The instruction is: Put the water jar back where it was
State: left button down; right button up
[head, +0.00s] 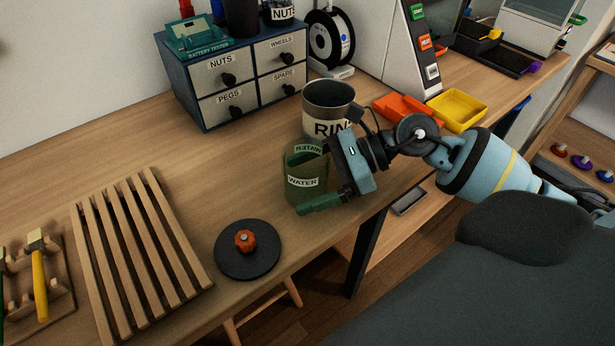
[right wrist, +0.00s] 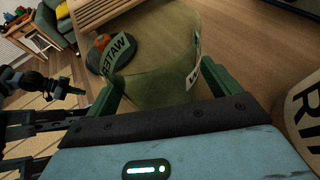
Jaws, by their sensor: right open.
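The water jar (head: 297,194) is a translucent green container with WATER labels. It stands upright on the wooden worktop, just in front of the RIN-labelled can. My right gripper (head: 305,180) is open at the jar, coming in from the right. In the right wrist view the jar (right wrist: 155,72) lies between the two green fingers of my right gripper (right wrist: 158,85). My left gripper appears to be the dark one with a green tip (right wrist: 72,91); its opening is unclear.
The metal RIN can (head: 328,97) stands right behind the jar. Orange and yellow trays (head: 459,110) are at the right.

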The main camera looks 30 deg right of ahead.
jog(key=shift+r, duration=0.2)
jog(key=v, duration=1.2)
jog(key=shift+f+b, duration=0.1)
jog(key=shift+b, duration=0.3)
jog(key=shift+s, duration=0.1)
